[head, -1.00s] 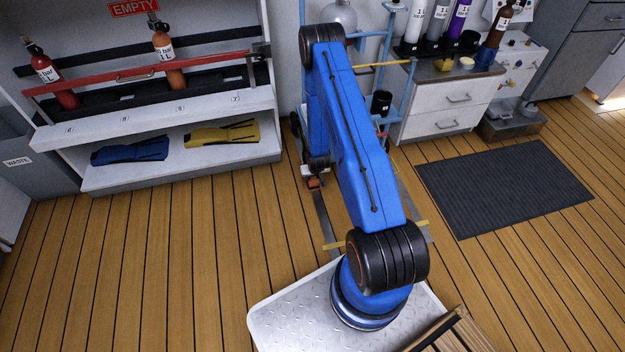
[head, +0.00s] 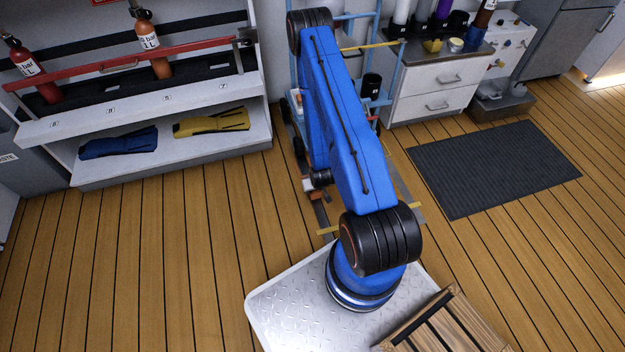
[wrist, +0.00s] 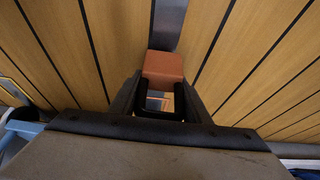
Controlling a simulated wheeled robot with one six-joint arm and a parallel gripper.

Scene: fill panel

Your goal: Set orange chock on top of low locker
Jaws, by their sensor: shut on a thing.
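The orange chock (wrist: 163,68) is held at the fingertips of my gripper (wrist: 162,98) in the wrist view, with wooden deck and a grey strip below it. My gripper is shut on it. A low white cabinet with two drawers (head: 437,92) stands at the back, right of my arm. Bottles and small items stand on its grey top. I cannot tell for sure that it is the low locker.
A blue trolley frame (head: 372,88) stands behind my arm, left of the cabinet. A white shelf rack (head: 190,158) with fins and bottles is at left. A dark mat (head: 495,167) lies on open deck at right. A wooden slatted crate (head: 450,325) is at bottom right.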

